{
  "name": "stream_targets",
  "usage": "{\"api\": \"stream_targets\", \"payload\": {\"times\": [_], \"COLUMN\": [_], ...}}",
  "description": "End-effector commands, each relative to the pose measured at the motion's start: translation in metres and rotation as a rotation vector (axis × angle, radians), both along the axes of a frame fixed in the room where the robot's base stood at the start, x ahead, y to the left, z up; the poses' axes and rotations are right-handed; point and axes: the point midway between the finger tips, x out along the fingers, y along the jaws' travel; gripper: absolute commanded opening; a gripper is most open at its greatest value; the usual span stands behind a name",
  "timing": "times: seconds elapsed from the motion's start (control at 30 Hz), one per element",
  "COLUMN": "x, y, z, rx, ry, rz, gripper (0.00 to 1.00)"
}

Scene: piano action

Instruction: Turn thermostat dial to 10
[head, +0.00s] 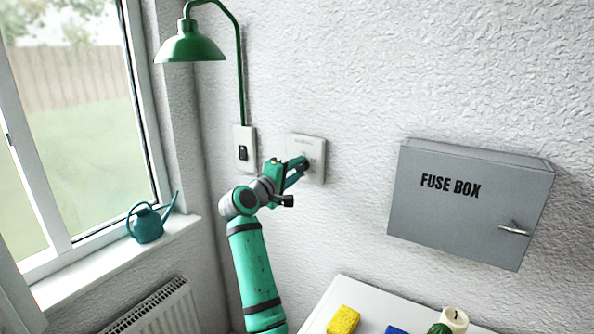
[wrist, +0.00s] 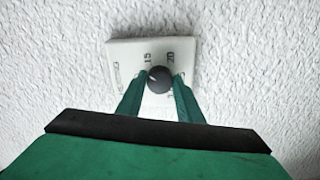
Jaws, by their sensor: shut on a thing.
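The thermostat (head: 317,147) is a white square plate on the wall, right of the lamp's switch. In the wrist view its plate (wrist: 120,62) shows the numbers 15 and 20 above a dark round dial (wrist: 159,78). The dial has a pale pointer mark, but I cannot read its setting. My gripper (head: 303,163) reaches the plate from the lower left in the head view. In the wrist view the two green fingers of my gripper (wrist: 160,84) are shut on the dial, one on each side. The lower part of the scale is partly hidden by the fingers.
A light switch (head: 244,149) and green wall lamp (head: 190,45) are left of the thermostat. A grey fuse box (head: 468,205) juts out at right. A watering can (head: 147,224) stands on the windowsill. A yellow sponge (head: 343,320) lies on a white surface below.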

Motion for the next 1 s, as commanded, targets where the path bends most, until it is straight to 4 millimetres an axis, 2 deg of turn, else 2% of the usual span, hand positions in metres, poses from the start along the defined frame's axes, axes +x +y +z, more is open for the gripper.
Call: {"api": "stream_targets", "payload": {"times": [0.6,1.0], "x": [0.0003,0.0004], "y": [0.0029,0.0032], "z": [0.0013,0.0005], "rx": [-0.467,-0.609], "ry": [0.267,0.351], "rz": [0.005,0.005], "gripper": [0.11,0.11]}}
